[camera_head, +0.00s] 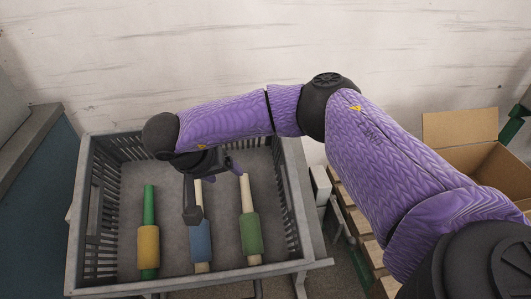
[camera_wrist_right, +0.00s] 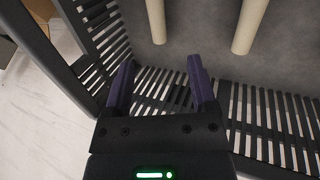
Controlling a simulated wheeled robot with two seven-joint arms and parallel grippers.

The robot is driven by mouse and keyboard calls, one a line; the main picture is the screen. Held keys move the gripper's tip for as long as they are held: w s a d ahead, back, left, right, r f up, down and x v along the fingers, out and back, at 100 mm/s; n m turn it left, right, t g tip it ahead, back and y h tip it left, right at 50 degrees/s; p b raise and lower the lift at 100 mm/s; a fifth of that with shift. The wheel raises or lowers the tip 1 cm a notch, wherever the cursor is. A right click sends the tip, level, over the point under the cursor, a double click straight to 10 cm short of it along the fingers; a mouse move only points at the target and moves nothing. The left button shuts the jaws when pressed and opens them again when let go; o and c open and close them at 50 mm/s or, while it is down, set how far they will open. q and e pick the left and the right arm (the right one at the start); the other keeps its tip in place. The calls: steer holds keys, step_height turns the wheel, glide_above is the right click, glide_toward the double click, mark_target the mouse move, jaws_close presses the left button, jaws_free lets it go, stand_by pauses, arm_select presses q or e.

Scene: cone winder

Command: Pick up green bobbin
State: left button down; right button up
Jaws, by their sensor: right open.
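The green bobbin (camera_head: 251,232) lies in the grey crate (camera_head: 300,210), the rightmost of three, with its cream core end (camera_head: 245,190) pointing to the far side. A cream core end, which appears to be its own, shows at the top of the right wrist view (camera_wrist_right: 157,20). My right gripper (camera_head: 217,172) is over the far part of the crate, left of and beyond that core end. Its two purple fingers (camera_wrist_right: 161,62) are apart with nothing between them. My left gripper is not in view.
A blue bobbin (camera_head: 201,242) lies in the middle, partly hidden by a dark part of my right wrist. A yellow bobbin with a green core (camera_head: 149,245) lies at left. Slatted crate walls surround them. A cardboard box (camera_head: 465,130) stands at right, outside the crate.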

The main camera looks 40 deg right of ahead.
mark_target(244, 188)
steer(key=b+x, duration=0.1)
steer(key=x, duration=0.2)
steer(key=b+x, duration=0.1)
steer(key=x, duration=0.2)
steer(key=b+x, duration=0.2)
steer(key=x, duration=0.1)
steer(key=shift+s+a+f, duration=0.1)
steer(key=shift+s+f, duration=0.05)
steer(key=shift+s, duration=0.2)
steer(key=c, duration=1)
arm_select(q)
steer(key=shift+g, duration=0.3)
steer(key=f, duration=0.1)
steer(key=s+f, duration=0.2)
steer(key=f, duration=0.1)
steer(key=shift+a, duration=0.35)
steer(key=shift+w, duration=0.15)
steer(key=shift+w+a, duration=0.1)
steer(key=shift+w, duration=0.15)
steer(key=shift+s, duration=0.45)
